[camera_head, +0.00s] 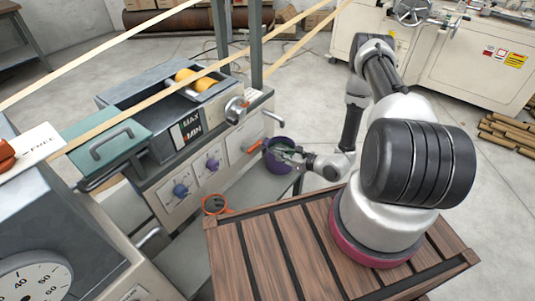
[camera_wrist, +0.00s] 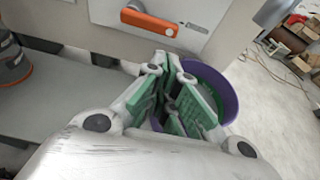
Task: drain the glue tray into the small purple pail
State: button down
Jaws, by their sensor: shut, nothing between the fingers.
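The glue tray (camera_head: 161,143) is a grey trough with yellow rollers (camera_head: 195,80) and a MAX/MIN label on its front. An orange lever (camera_head: 255,147) sits on a white plate on the machine's front; it also shows in the wrist view (camera_wrist: 150,20), lying slightly slanted. A grey spout (camera_head: 273,117) juts out at the right end. The purple pail (camera_head: 280,163) stands below, partly hidden by my gripper; its rim curves behind the fingers in the wrist view (camera_wrist: 228,95). My gripper (camera_head: 284,152), with green finger pads, is shut and empty in front of the pail.
An orange-rimmed dark bucket (camera_head: 214,205) stands left of my slatted wooden platform. Blue and purple knobs (camera_head: 181,190) sit on the machine's front. A green lid with a handle (camera_head: 110,145) covers its left part. Pale strips run overhead. Floor right of the pail is clear.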

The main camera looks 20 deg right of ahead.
aim_at(255, 147)
jog(key=x, duration=0.9)
jog(key=shift+w+a, duration=0.1)
jog(key=shift+w, duration=0.05)
jog(key=shift+w+d+r, duration=0.2)
jog(key=shift+d+r, duration=0.05)
jog(key=shift+r, duration=0.4)
